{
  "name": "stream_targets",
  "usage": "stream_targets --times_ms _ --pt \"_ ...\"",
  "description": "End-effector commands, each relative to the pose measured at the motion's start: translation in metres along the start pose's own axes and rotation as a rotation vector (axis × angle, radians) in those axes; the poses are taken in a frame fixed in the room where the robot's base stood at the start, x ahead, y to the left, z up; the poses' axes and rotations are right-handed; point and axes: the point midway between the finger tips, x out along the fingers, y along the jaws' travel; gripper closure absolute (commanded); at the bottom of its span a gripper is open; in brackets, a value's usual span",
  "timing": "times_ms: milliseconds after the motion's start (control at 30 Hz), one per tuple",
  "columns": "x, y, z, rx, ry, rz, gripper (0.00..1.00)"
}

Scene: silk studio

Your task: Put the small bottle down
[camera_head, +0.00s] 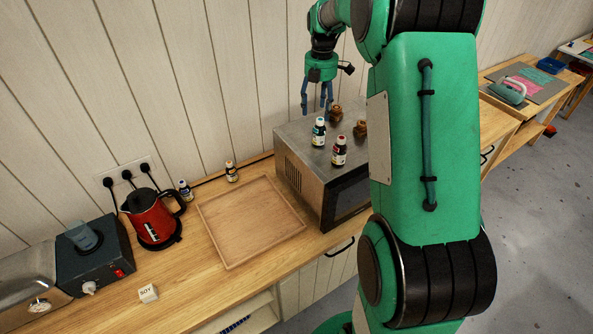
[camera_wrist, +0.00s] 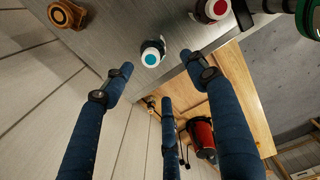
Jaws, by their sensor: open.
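Small dark bottles stand in several places, and I cannot tell which one the task means. A blue-capped bottle (camera_head: 319,132) and a red-capped bottle (camera_head: 339,152) stand upright on the microwave (camera_head: 300,155). My gripper (camera_head: 317,108) hangs fingers-down over the microwave top, close behind the blue-capped bottle in the head view. Its three blue fingers are spread open and hold nothing. The wrist view shows the blue cap (camera_wrist: 151,56) beyond the fingertips, the red cap (camera_wrist: 216,8) at the top edge, and a brown stopper (camera_wrist: 64,14) at the upper left.
Two brown-topped containers (camera_head: 336,113) (camera_head: 360,129) share the microwave top. An empty wooden tray (camera_head: 250,222) lies on the counter. Two more small bottles (camera_head: 185,190) (camera_head: 231,172) stand behind it, near the red kettle (camera_head: 152,217). A white SOY block (camera_head: 148,293) lies in front.

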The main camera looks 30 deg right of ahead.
Motion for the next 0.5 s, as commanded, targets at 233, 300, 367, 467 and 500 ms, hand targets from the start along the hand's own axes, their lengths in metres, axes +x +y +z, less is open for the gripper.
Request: stream_targets --times_ms 233,300,367,467,500 --pt "-0.051 -0.021 -0.062 0.198 -0.023 0.057 0.42" --pt "-0.067 -0.03 -0.083 0.271 -0.027 0.08 0.42" --pt "-0.078 -0.04 -0.101 0.335 -0.028 0.098 0.42" --pt "-0.096 -0.057 -0.13 0.442 -0.026 0.131 0.42" --pt "-0.102 -0.064 -0.141 0.483 -0.023 0.144 0.42"
